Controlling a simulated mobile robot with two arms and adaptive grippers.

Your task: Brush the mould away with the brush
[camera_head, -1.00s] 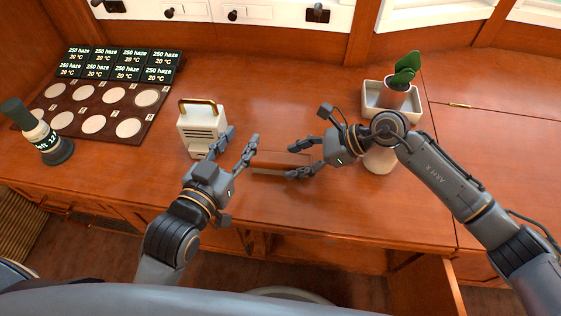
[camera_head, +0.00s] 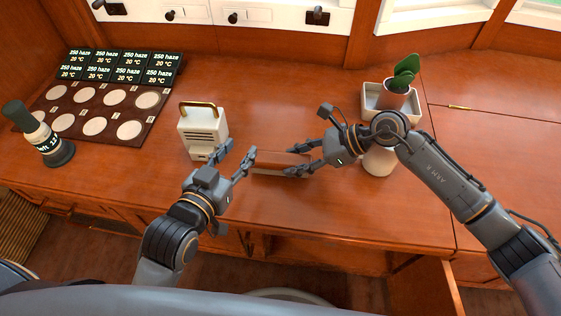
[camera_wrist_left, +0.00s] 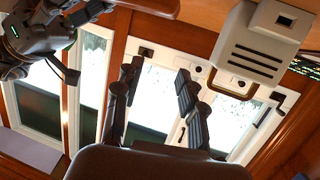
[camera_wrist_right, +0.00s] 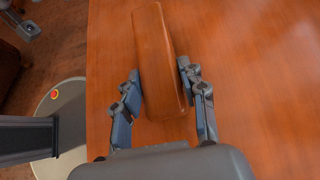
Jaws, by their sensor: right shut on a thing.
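A long brown wooden bar (camera_head: 266,160) lies along the desk (camera_head: 320,210) near its front. No bristles show on it, and I cannot tell whether it is the brush. My right gripper (camera_head: 291,160) is shut on its right end; in the right wrist view the bar (camera_wrist_right: 158,50) sits between the fingers. My left gripper (camera_head: 238,156) is open and empty, just left of the bar and in front of a cream box (camera_head: 203,131) with a brass handle. That box also shows in the left wrist view (camera_wrist_left: 262,42). I can make out no mould.
A dark board (camera_head: 75,118) with pale discs and small display blocks (camera_head: 118,65) fill the left side. A dark bottle-like object (camera_head: 50,145) stands by them. A potted plant (camera_head: 395,92), a white tray (camera_head: 371,90) and a pale round pot (camera_head: 379,161) are near my right arm.

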